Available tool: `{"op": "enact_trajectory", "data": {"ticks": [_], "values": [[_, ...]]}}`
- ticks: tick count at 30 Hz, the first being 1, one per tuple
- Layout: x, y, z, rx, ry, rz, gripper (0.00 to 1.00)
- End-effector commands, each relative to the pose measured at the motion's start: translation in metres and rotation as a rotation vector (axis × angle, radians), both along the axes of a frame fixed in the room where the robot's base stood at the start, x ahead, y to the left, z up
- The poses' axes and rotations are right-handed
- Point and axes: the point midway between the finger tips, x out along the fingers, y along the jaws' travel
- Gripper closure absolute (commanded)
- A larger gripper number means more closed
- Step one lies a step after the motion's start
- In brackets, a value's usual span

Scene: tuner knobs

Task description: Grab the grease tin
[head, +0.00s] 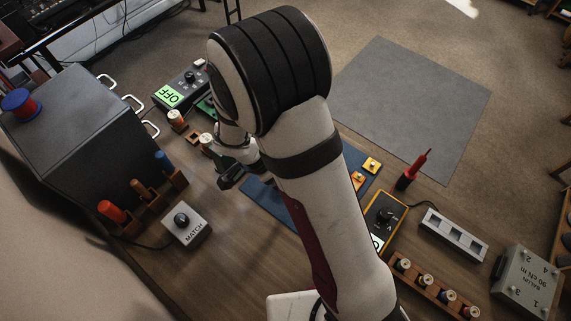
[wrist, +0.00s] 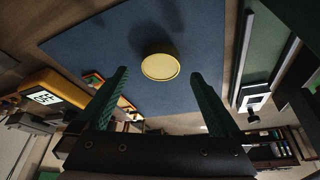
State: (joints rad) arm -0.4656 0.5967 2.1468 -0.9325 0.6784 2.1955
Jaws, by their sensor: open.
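The grease tin (wrist: 160,66) shows in the wrist view as a round yellow tin on the blue mat (wrist: 95,48). It lies ahead of and between the two green fingers of my gripper (wrist: 160,74). The fingers are apart with nothing between them that I can see touching. In the head view my arm hides the tin; only part of my gripper (head: 231,178) shows, beside the mat (head: 262,197).
A MATCH knob box (head: 186,223), an OFF display unit (head: 181,88) and a yellow meter (head: 383,217) stand around the mat. A red screwdriver (head: 412,171) stands upright at right. A rack of spools (head: 434,286) lies at the front right.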

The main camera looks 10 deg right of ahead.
Motion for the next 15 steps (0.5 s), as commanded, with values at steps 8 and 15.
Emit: {"op": "enact_trajectory", "data": {"ticks": [8,15], "values": [[0.004,-0.01,-0.027,0.0,0.001,-0.001,0.0],[0.004,-0.009,-0.026,0.0,0.0,-0.001,0.22]]}}
